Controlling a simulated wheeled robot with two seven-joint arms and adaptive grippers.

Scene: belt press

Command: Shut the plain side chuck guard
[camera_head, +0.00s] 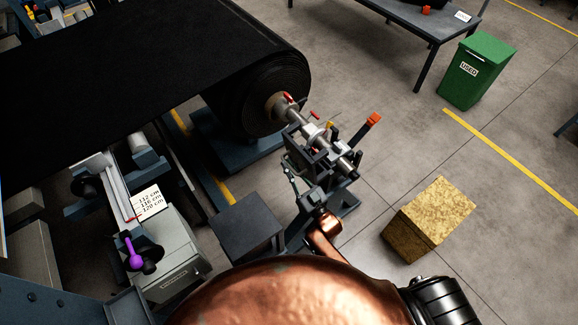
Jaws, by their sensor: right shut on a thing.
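The shaft (298,120) of the big black roll (258,92) runs down to the right into a dark chuck assembly (341,164). The assembly carries a yellow piece and an orange-tipped lever (372,120), which stands up to the right. My right gripper (296,181) is at the near left side of this assembly, at the end of my copper arm. It is shut on a thin part there, seemingly the chuck guard. The guard's outline and its angle are too small and covered to tell. My left gripper is not in view.
A dark box-like stand (246,222) is left of my right gripper. A grey cabinet (172,258) with a purple-knobbed lever (131,252) is further left. A yellowish block (430,218) stands on the floor to the right, a green bin (478,72) behind. Floor between them is clear.

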